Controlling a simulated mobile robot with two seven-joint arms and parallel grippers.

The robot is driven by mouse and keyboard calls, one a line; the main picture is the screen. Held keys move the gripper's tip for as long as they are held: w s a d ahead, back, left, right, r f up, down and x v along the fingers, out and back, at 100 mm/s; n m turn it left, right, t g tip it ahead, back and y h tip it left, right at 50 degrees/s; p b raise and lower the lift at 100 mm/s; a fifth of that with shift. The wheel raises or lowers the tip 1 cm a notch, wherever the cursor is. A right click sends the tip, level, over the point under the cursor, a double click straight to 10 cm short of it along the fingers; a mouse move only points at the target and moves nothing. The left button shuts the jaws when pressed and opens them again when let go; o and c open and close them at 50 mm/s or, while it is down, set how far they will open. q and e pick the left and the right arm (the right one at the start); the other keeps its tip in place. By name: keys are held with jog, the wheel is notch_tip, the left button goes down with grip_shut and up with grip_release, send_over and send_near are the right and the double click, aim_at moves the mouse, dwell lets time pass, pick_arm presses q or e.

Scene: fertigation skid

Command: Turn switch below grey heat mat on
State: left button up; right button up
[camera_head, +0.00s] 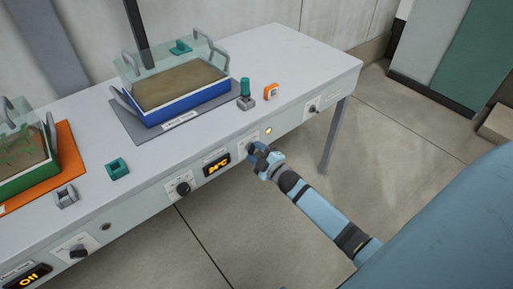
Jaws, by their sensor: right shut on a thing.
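The grey heat mat (133,124) lies on the white bench, with a blue tray (187,103) of brown soil under a clear lid standing on it. On the bench's front panel below the mat are a black knob (183,188), a lit display (217,168) reading about 24 °C, and a switch on a pale plate (241,144). My right gripper (254,149) is shut on this switch and hides most of it, so its position cannot be read. My left gripper is out of view.
Another small switch (312,109) sits at the panel's right end. The floor in front is clear.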

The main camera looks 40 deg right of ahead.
jog(key=shift+r+m+p, duration=0.1)
jog(key=shift+m+p, duration=0.25)
jog(key=shift+m, duration=0.25)
pick_arm(q)
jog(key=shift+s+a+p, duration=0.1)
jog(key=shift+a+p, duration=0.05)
jog(key=shift+p, duration=0.15)
pick_arm(e)
jog(key=shift+m, duration=0.6)
jog(key=o, duration=0.9)
